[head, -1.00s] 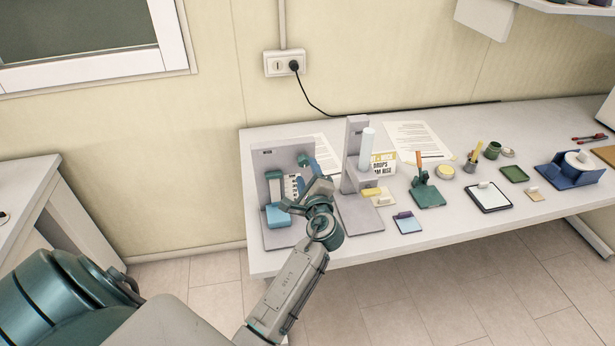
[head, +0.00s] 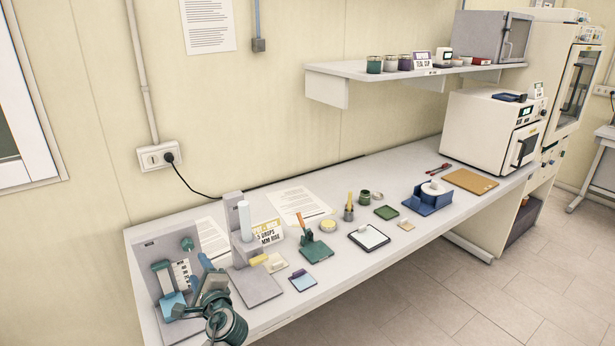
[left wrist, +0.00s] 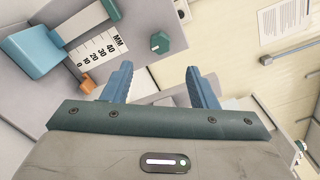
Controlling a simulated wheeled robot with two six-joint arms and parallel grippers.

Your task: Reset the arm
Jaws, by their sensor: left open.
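My left gripper (head: 203,282) is at the lower left of the head view, in front of the grey stand with the light-blue block (head: 172,305). In the left wrist view, its two blue fingers (left wrist: 161,84) are apart with nothing between them. The stand's millimetre scale (left wrist: 95,50), the light-blue block (left wrist: 32,50) and a dark green knob (left wrist: 160,42) lie beyond the fingers to the left. My right gripper is in neither view.
A second grey stand with a white cylinder (head: 245,220) is close to the right of the gripper. Small items and a blue holder (head: 428,203) spread along the white bench (head: 330,280). A shelf (head: 400,72) overhangs its back; a white oven (head: 490,130) stands farther right.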

